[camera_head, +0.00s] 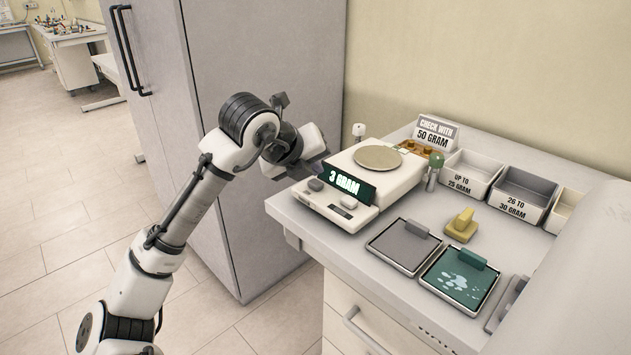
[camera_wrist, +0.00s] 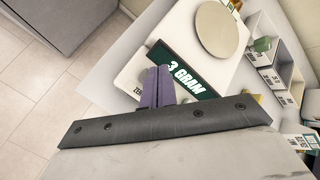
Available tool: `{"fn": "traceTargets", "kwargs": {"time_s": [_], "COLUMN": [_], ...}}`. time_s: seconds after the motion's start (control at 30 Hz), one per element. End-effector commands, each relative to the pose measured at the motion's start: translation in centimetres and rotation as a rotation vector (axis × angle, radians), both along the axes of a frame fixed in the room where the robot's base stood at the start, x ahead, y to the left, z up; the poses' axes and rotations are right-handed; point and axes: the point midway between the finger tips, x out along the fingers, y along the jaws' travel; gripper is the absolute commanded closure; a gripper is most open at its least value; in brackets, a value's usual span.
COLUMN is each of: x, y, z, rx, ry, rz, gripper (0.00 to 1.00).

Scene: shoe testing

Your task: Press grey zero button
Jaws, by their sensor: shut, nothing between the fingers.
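A white scale (camera_head: 396,184) stands on the counter, with a round pan on top and a dark green display (camera_head: 348,184) reading "3 GRAM". The grey button (camera_head: 316,184) sits left of the display on the scale's front panel; a second button (camera_head: 348,202) is further right. My gripper (camera_head: 312,171) is shut and empty, just above and behind the left button. In the wrist view its purple fingers (camera_wrist: 156,88) point at the panel beside a partly covered label that looks like "ZERO". The button is mostly hidden there, so I cannot tell whether they touch.
Two square trays (camera_head: 404,247) lie right of the scale, with a yellow block (camera_head: 462,226) beyond them. Labelled bins (camera_head: 470,172) and a "50 GRAM" sign (camera_head: 436,133) stand along the wall. A tall grey cabinet (camera_head: 262,60) is behind my arm.

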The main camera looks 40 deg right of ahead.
Motion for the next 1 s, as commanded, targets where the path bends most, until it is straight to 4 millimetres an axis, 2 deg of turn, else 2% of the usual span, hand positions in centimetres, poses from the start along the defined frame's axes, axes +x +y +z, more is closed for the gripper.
{"fn": "traceTargets", "kwargs": {"time_s": [0.3, 1.0], "x": [0.0, 0.0], "y": [0.0, 0.0], "z": [-0.9, -1.3], "rx": [0.001, 0.000], "ry": [0.001, 0.000], "rz": [-0.001, 0.000], "gripper": [1.00, 1.00]}}
